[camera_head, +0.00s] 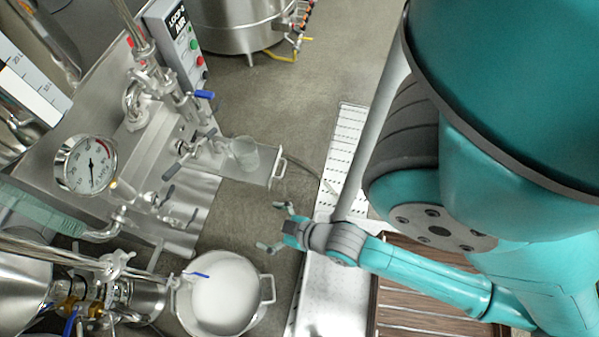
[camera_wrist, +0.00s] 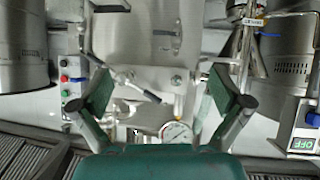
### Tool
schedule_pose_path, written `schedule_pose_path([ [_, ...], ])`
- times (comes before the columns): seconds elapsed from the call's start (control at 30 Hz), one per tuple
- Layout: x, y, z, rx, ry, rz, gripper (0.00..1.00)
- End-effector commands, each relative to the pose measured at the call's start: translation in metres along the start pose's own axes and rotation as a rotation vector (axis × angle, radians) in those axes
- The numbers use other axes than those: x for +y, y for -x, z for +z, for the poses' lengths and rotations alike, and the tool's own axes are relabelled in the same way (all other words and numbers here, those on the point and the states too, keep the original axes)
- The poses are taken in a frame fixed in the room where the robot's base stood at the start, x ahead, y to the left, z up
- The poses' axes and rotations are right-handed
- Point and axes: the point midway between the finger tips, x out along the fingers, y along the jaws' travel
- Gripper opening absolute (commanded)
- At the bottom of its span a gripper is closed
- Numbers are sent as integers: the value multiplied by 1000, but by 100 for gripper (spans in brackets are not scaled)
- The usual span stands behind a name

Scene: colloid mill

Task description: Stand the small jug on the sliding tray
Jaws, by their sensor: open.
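A small translucent grey jug (camera_head: 243,152) stands upright on the metal sliding tray (camera_head: 256,176), near the tray's inner part under the pipework. The tray sticks out from the machine and has a bar handle at its right end. My gripper (camera_head: 275,228) is open and empty, over the floor below and to the right of the tray, apart from the jug. In the wrist view my gripper (camera_wrist: 162,95) shows its two fingers spread wide with nothing between them. I cannot make out the jug in the wrist view.
A large pot (camera_head: 268,310) with white contents stands below the tray. A pressure gauge (camera_head: 86,163), valves and pipes crowd the left; the gauge also shows in the wrist view (camera_wrist: 175,133). A control box (camera_head: 174,45) stands above. Floor between tray and pot is clear.

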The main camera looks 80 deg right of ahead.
Motion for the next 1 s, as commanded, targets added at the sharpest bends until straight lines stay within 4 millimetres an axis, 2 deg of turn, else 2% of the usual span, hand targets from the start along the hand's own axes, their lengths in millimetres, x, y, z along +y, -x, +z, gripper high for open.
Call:
schedule_pose_path([
  [0.03,-6,21,-2,28,3,-20,100],
  [0.2,-16,81,-26,152,-7,-81,100],
  [0.3,-18,112,-41,215,-13,-120,100],
  [0.4,-20,134,-54,261,-22,-153,100],
  [0.6,-20,152,-66,304,-30,-183,100],
  [1.0,-20,152,-67,306,-31,-183,100],
])
